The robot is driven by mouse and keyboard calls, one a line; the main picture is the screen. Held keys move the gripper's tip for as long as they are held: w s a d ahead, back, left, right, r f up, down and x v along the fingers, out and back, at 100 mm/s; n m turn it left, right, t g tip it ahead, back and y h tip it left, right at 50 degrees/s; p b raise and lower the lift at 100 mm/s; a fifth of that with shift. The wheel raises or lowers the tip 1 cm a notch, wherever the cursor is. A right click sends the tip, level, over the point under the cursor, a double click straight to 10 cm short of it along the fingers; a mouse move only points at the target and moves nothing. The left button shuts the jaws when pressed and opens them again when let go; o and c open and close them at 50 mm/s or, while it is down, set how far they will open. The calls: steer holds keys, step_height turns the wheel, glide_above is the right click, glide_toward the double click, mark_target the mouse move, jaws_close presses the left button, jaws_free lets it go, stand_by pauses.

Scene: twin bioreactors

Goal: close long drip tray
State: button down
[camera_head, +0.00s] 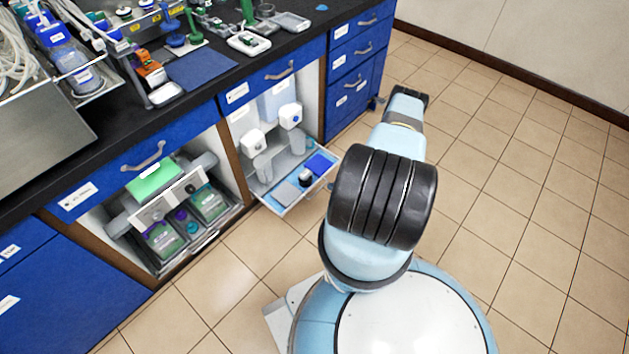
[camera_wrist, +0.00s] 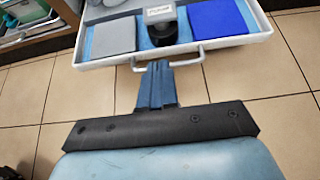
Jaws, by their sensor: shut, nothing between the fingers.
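A long shallow tray with a white rim (camera_head: 288,210) is pulled out of the right-hand open cabinet bay, just above the floor. A grey pad, a small dark labelled object and a blue pad lie in it. In the wrist view its front wall (camera_wrist: 230,44) and thin bar handle (camera_wrist: 188,66) face me. My gripper (camera_wrist: 158,66) is shut and empty, its fingertips at the handle; I cannot tell whether they touch it. In the head view my arm hides the gripper.
Two white dispensers (camera_head: 290,115) stand above the tray inside the bay. The left bay holds a rack of green-labelled boxes (camera_head: 163,240). Blue drawers (camera_head: 350,88) close in on the right. The tiled floor (camera_head: 530,190) is clear.

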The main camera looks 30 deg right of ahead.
glide_above(313, 186)
steer(key=shift+a+f, duration=0.15)
steer(key=shift+f, duration=2.45)
